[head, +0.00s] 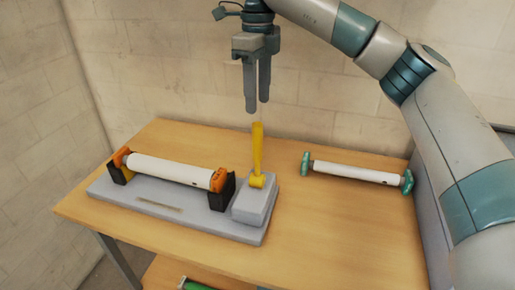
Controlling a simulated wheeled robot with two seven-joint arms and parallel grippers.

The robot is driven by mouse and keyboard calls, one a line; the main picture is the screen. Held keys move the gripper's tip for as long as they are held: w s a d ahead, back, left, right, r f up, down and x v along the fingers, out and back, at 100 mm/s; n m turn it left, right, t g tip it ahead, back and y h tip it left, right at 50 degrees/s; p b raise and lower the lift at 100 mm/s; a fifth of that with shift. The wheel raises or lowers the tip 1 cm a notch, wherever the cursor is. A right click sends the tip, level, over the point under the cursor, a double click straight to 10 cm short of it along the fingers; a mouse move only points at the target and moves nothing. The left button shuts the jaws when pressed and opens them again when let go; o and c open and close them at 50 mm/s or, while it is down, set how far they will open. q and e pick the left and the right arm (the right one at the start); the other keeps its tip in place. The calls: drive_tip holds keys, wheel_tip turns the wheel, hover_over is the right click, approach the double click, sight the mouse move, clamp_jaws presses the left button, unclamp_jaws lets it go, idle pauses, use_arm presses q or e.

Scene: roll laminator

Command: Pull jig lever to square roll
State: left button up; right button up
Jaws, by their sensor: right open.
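The jig (185,216) is a grey base plate on the wooden table. Its white roll (170,171) with orange ends lies across two black cradles. The yellow jig lever (258,150) stands nearly upright on a grey block (256,205) at the jig's right end. My right gripper (258,108) is above the lever's top, pointing down, open and empty. Its two fingers appear close together from this angle. A small gap shows between the fingertips and the lever top. My left gripper is not in view.
A second white roll (355,173) with teal ends lies on the table (325,235) at the right. A green item (198,284) shows on a lower shelf at the front. A pale block wall (170,70) stands behind the table. The table's front right is clear.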

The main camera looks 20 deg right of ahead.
sight(258, 149)
wheel_tip(258, 149, down, 15)
drive_tip(key=p, duration=0.5)
drive_tip(key=shift+r, duration=0.2)
drive_tip(key=shift+f, duration=0.65)
drive_tip(key=shift+c, duration=0.2)
clamp_jaws()
